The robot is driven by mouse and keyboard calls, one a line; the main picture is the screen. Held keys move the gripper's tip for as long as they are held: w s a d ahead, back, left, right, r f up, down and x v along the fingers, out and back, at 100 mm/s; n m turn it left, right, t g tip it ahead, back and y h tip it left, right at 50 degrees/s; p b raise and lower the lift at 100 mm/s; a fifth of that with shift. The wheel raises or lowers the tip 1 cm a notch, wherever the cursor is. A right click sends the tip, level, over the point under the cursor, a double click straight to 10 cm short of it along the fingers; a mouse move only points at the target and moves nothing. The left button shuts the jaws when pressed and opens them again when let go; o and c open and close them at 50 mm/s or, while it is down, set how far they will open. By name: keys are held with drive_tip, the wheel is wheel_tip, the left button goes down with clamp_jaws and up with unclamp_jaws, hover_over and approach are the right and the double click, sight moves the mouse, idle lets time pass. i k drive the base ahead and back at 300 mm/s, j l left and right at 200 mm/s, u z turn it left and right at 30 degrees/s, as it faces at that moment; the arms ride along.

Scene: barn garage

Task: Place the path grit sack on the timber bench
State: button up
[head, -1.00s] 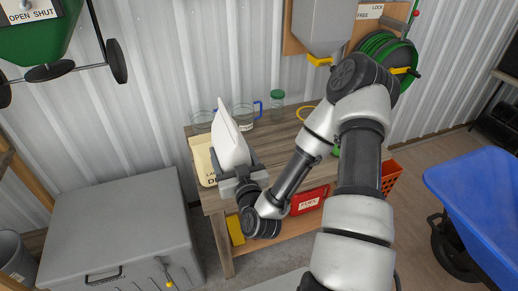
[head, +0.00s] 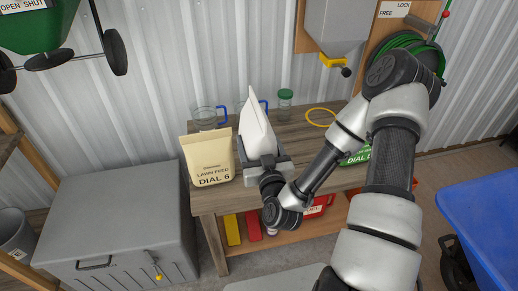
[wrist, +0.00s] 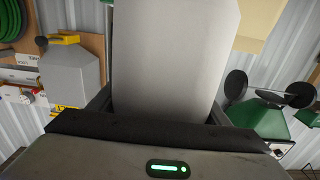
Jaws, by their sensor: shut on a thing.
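My gripper (head: 264,165) is shut on a plain white sack (head: 256,122), held upright. No label on this sack faces the head view, so I cannot read whether it says path grit. In the wrist view the sack (wrist: 175,55) fills the middle between the fingers. The timber bench (head: 210,201) stands under and behind it against the wall. In the head view the sack overlaps the bench top; I cannot tell whether its base touches the wood.
A cream lawn feed sack (head: 208,160) stands close left of my gripper. Glass jugs (head: 204,118), a green-lidded jar (head: 285,104), a yellow ring (head: 321,117) and a green sack (head: 356,157) share the bench. A grey chest (head: 115,215) is left, a blue barrow (head: 485,215) right.

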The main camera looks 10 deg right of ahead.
sight(292, 154)
drive_tip(key=i+l, duration=0.35)
drive_tip(key=l, duration=0.15)
drive_tip(key=i+l, duration=0.35)
drive_tip(key=l, duration=0.15)
